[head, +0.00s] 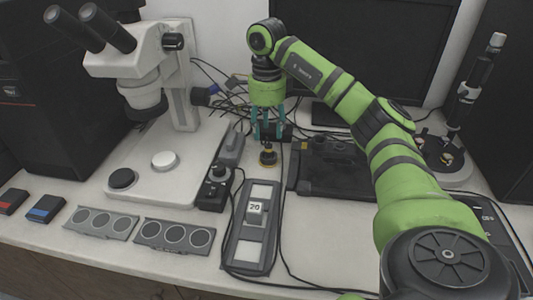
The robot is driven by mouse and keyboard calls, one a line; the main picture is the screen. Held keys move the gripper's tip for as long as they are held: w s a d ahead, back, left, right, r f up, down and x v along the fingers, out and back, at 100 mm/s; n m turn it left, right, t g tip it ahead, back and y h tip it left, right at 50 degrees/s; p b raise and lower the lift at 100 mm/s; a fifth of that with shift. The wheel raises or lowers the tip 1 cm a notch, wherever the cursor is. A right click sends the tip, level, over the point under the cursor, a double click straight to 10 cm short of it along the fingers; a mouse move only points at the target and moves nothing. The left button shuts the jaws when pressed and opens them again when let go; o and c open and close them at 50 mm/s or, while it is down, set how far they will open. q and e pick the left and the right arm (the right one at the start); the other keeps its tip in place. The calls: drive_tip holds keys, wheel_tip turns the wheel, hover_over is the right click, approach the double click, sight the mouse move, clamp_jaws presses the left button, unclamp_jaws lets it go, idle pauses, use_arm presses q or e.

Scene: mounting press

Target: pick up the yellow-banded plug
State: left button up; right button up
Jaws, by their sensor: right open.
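The yellow-banded plug (267,155) is a small dark piece with a yellow ring. It stands upright on the white bench near the middle of the head view. My right gripper (268,136) points down just above and behind it in the picture, with its teal fingers apart and nothing seen between them. I cannot tell the exact gap between the fingertips and the plug. My left gripper is not in view.
A microscope (160,70) stands at the left. A dark control box (213,188) and a grey tray (231,250) holding a block marked 20 (256,211) lie in front. A dark flat fixture (325,166) is to the right. Loose cables run behind and beside the plug.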

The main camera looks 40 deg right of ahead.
sight(270, 145)
drive_tip(key=f, duration=0.4)
drive_tip(key=shift+s+d+f, duration=0.15)
drive_tip(key=shift+s+f, duration=0.25)
drive_tip(key=shift+w+f+p, duration=0.1)
drive_tip(key=shift+f+p, duration=0.2)
drive_tip(key=shift+f, duration=0.3)
clamp_jaws()
